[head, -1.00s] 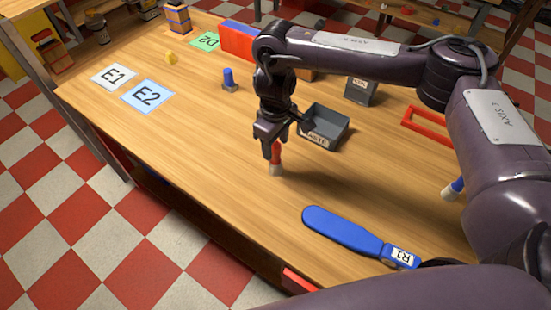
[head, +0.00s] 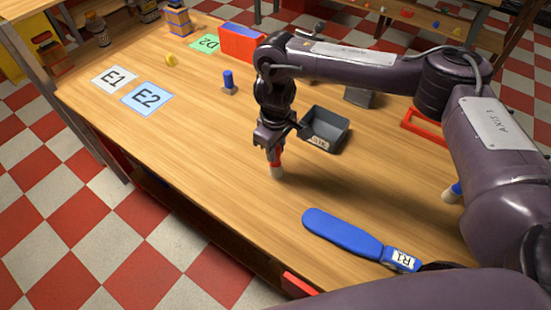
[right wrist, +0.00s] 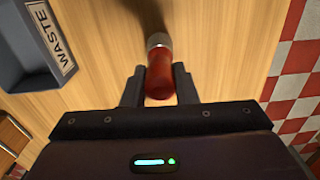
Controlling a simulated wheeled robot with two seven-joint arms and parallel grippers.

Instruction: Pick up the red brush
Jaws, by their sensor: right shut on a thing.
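The red brush (head: 277,171) is upright, with its pale bristle end down at the wooden table. In the right wrist view its red handle (right wrist: 160,76) stands between the two fingers, with a metal band beyond it. My right gripper (head: 274,155) is shut on the handle from above. The fingers also show in the right wrist view (right wrist: 158,88), one on each side of the handle. Whether the bristles touch the table is hard to tell. My left gripper is not in view.
A grey waste tray (head: 338,117) stands just behind and right of the brush. A blue paddle labelled R1 (head: 345,232) lies at the front. Cards E1 (head: 114,78) and E2 (head: 147,97) and a blue peg (head: 228,82) are to the left. The table between them is clear.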

